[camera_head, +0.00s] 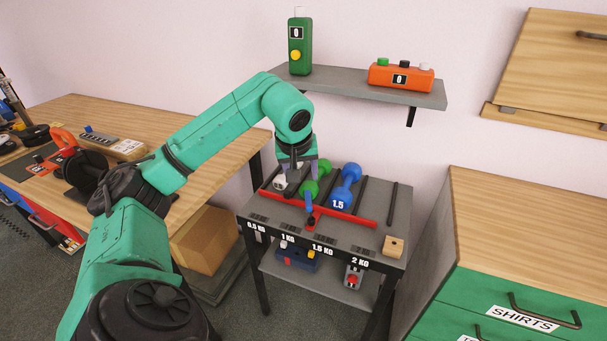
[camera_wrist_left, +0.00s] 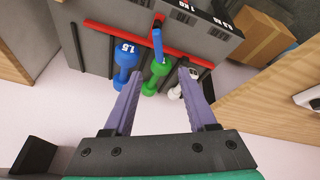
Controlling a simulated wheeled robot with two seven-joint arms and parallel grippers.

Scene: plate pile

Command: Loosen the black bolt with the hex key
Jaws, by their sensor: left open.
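A slim blue stick, which looks like the hex key (camera_head: 309,202), stands at the red bar of the dumbbell rack; it also shows in the left wrist view (camera_wrist_left: 157,45). My left gripper (camera_head: 302,177) is open and empty above the rack. In the left wrist view its purple fingers (camera_wrist_left: 159,72) are spread, with the blue stick ahead between their tips. My right gripper is not in view.
White (camera_head: 281,182), green (camera_head: 307,187) and blue (camera_head: 345,189) dumbbells lie close around on the grey rack (camera_head: 396,215). A wooden block (camera_head: 393,246) sits at its right corner. A wall shelf (camera_head: 350,86) with green and orange boxes hangs behind. Workbench left, drawers right.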

